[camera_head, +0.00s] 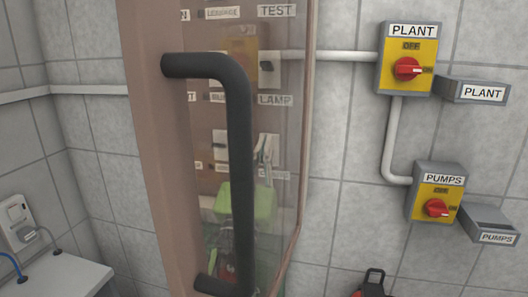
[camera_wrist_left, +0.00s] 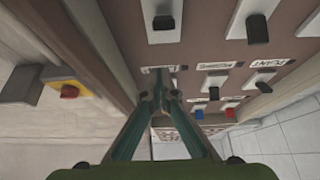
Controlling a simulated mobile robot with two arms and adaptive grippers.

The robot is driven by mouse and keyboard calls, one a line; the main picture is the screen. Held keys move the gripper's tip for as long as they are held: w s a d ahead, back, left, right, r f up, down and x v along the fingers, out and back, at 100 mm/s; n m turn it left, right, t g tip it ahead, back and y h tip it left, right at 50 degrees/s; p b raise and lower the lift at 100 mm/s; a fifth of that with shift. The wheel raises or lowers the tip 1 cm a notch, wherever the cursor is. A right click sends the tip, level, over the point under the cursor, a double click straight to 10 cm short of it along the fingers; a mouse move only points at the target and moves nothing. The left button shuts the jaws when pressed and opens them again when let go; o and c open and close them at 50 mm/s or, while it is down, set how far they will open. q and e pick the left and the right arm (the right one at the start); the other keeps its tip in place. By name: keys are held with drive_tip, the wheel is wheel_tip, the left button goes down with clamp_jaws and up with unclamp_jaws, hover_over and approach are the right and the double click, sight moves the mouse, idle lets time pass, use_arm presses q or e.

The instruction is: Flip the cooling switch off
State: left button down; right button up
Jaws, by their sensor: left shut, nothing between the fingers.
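My left gripper (camera_head: 266,150) shows behind the transparent door of the cabinet. Its fingers are shut and empty, close to the white switch plate (camera_head: 274,147) below the LAMP label. In the left wrist view, the shut fingertips (camera_wrist_left: 168,92) are in front of the brown switch panel (camera_wrist_left: 200,50), near a small white label (camera_wrist_left: 158,69). Black switches on white plates show there, such as one at the top (camera_wrist_left: 163,22). No label reading COOLING is legible, so I cannot tell which switch is the cooling one. Contact is unclear. My right gripper is not in view.
The cabinet door has a large black handle (camera_head: 238,130) in the foreground. On the tiled wall to the right are yellow PLANT (camera_head: 408,58) and PUMPS (camera_head: 436,192) boxes with red knobs. A wall socket (camera_head: 17,218) is at the left.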

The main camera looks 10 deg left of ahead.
use_arm(q)
drive_tip(key=s+f+b, duration=0.5)
drive_tip(key=s+f, duration=0.2)
drive_tip(key=shift+s, duration=0.15)
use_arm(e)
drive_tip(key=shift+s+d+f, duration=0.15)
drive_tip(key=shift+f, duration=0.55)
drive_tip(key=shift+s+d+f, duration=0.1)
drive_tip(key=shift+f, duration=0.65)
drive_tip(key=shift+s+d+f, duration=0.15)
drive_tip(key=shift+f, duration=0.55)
